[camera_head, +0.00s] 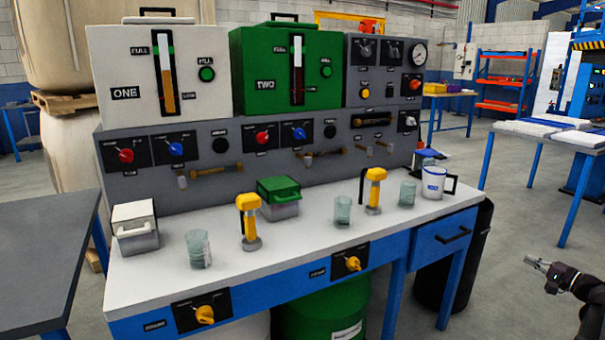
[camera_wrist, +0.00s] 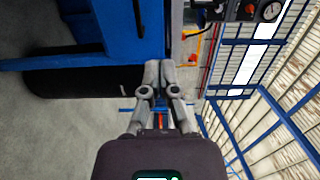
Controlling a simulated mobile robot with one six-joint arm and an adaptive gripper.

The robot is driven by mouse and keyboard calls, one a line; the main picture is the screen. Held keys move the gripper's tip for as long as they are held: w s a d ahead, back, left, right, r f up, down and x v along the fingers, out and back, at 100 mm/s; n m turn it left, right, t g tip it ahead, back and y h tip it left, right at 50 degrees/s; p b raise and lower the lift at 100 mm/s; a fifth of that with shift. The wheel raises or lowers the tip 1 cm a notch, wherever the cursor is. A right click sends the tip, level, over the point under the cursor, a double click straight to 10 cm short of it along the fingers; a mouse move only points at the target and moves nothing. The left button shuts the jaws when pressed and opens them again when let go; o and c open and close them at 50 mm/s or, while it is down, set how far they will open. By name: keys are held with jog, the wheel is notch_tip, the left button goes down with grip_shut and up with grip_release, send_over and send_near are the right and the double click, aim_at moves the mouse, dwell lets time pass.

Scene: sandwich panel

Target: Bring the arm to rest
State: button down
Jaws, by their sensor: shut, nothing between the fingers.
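My gripper (camera_head: 538,264) is at the lower right in the head view, beyond the right end of the bench and over open floor. In the wrist view my gripper (camera_wrist: 158,66) points away from the camera with its fingertips together. It is shut and holds nothing. It touches nothing that I can see.
A dark table (camera_head: 45,265) is at the left. Floor (camera_head: 505,220) is clear around my gripper.

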jog(key=w+a+f+n+g+p, duration=0.1)
jog(key=a+f+n+g, duration=0.3)
jog(key=a, duration=1.2)
jog(key=w+a+f+n+g, duration=0.15)
jog(key=a+f+g, duration=0.4)
jog(key=a, duration=1.05)
jog(key=s+a+f+n+g+h+p, duration=0.1)
jog(key=s+a+f+n+g+h, duration=0.25)
jog(key=s+a, duration=0.6)
jog(key=s+a+f+n+g+h, duration=0.35)
jog(key=s+a, duration=0.35)
jog(key=a, duration=0.5)
notch_tip(320, 180, up, 38)
jog(key=p, duration=3.8)
jog(key=shift+w+r+h, duration=0.15)
jog(key=shift+w+h, duration=0.1)
jog(key=shift+h, duration=0.15)
jog(key=shift+t, duration=0.25)
